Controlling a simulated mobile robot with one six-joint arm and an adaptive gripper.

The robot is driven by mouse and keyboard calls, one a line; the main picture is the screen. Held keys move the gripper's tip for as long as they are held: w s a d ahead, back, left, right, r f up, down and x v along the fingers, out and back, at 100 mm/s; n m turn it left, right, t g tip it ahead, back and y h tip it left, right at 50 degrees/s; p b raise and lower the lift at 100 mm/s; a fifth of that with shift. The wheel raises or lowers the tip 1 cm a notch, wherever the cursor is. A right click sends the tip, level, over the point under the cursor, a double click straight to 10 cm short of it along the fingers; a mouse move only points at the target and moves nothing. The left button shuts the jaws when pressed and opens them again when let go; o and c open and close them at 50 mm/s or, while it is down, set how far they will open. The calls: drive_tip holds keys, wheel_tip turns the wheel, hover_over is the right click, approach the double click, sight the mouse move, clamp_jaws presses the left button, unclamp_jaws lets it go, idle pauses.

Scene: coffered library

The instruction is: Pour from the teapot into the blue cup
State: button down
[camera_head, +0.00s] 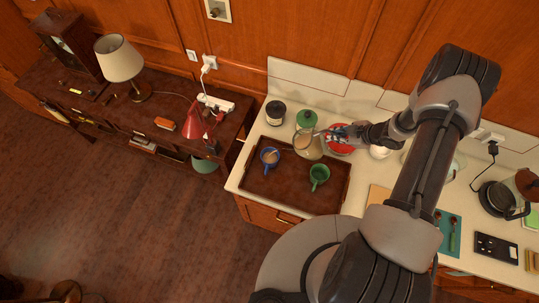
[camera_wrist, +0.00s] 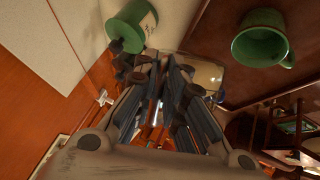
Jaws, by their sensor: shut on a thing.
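The blue cup (camera_head: 269,157) stands on the left part of a dark brown tray (camera_head: 274,189) in the head view; a pale tan patch shows inside it, too small to identify. The beige teapot (camera_head: 308,144) is at the tray's back edge, right of the blue cup and apart from it. My gripper (camera_head: 336,133) reaches in from the right and is shut on the teapot. In the wrist view the fingers (camera_wrist: 167,80) hide most of the teapot, and a pale piece of it (camera_wrist: 208,75) shows beyond them. Its tilt and any flow are unclear.
A green cup (camera_head: 319,174) stands on the tray, right of the blue cup. Behind are a green canister (camera_head: 306,119), a dark jar (camera_head: 275,112) and a red dish (camera_head: 341,146) under my gripper. The tray's front left is clear.

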drive_tip(key=shift+w+d+r, duration=0.1)
drive_tip(key=shift+w+d, duration=0.05)
drive_tip(key=shift+d, duration=0.05)
drive_tip(key=shift+a+r, duration=0.1)
drive_tip(key=d+f+y+b, duration=0.2)
drive_tip(key=b, duration=0.4)
drive_tip(key=d+f+m+y+b, duration=0.1)
drive_tip(key=d+f+y+b, duration=0.1)
drive_tip(key=b, duration=0.4)
drive_tip(key=d+f+m+y+b, duration=0.1)
drive_tip(key=d+f+y+b, duration=0.1)
drive_tip(key=b, duration=0.4)
drive_tip(key=shift+w+d+f+b, duration=0.3)
drive_tip(key=shift+d+f, duration=0.45)
drive_tip(key=shift+d, duration=0.05)
drive_tip(key=shift+d+b, duration=0.1)
drive_tip(key=shift+b, duration=0.5)
drive_tip(key=shift+y, duration=0.3)
